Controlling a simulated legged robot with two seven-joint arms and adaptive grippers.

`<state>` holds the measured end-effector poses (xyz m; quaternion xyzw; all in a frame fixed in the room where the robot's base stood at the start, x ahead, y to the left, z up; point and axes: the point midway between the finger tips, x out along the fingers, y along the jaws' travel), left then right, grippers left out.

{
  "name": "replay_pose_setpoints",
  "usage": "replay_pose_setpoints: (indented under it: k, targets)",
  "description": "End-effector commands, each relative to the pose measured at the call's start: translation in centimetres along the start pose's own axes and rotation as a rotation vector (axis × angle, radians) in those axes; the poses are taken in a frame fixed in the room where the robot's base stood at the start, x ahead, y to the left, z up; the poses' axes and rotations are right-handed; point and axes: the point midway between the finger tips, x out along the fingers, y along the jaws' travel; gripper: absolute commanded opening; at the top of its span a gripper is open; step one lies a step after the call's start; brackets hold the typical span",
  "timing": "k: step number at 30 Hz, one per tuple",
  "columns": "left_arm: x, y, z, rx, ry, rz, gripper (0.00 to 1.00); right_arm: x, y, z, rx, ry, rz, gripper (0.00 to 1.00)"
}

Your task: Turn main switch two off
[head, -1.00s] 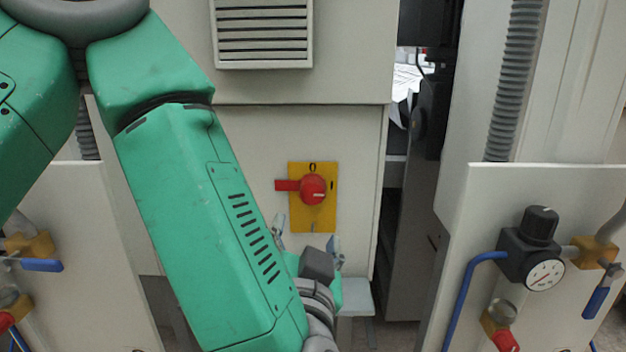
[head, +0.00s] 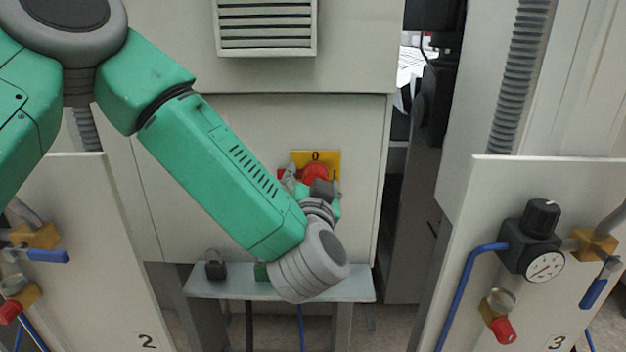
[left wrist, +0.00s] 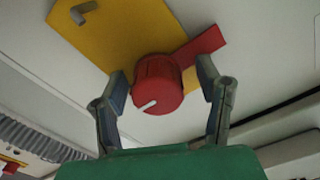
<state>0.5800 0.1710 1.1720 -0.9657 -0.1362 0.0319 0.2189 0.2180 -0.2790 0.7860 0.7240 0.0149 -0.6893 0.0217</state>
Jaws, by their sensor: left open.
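The main switch is a red rotary knob (head: 315,173) with a red side tab on a yellow plate (head: 328,157) fixed to the grey cabinet. In the head view my left gripper (head: 311,184) is in front of it and hides its lower part. In the left wrist view the red knob (left wrist: 157,84) sits between the two open fingers of my left gripper (left wrist: 165,92), one on each side. A white mark shows on the knob, and the red tab (left wrist: 200,46) points to the upper right. I cannot tell whether the fingers touch the knob. My right gripper is not in view.
A small grey shelf (head: 225,284) with a black item (head: 215,265) is below the switch. Panel 2 (head: 85,230) with valves stands at the left. Panel 3 (head: 500,180) with a gauge (head: 545,267) and blue hose stands at the right. A dark gap lies right of the cabinet.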

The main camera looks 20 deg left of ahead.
Motion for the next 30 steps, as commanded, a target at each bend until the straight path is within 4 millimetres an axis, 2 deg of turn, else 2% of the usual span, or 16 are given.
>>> replay_pose_setpoints:
  k: [5,6,8,9,10,20,30]
  targets:
    - [-0.02,0.09,-0.03,0.001,0.0,0.001,0.59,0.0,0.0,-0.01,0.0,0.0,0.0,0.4]
    - [-0.02,0.1,-0.03,0.001,0.0,0.001,0.52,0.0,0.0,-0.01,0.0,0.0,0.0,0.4]
    - [-0.01,0.08,-0.02,0.001,0.0,0.001,0.31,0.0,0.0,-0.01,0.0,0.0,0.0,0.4]
    - [0.0,0.06,0.0,0.0,0.0,0.001,0.17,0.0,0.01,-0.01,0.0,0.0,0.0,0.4]
    - [0.0,0.07,0.01,0.0,0.0,0.002,0.1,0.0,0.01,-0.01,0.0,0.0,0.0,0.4]
    - [-0.01,0.16,0.06,-0.022,-0.001,0.004,0.1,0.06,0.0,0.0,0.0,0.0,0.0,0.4]
    - [0.0,0.18,0.13,-0.216,-0.002,0.004,0.1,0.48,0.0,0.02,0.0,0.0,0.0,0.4]
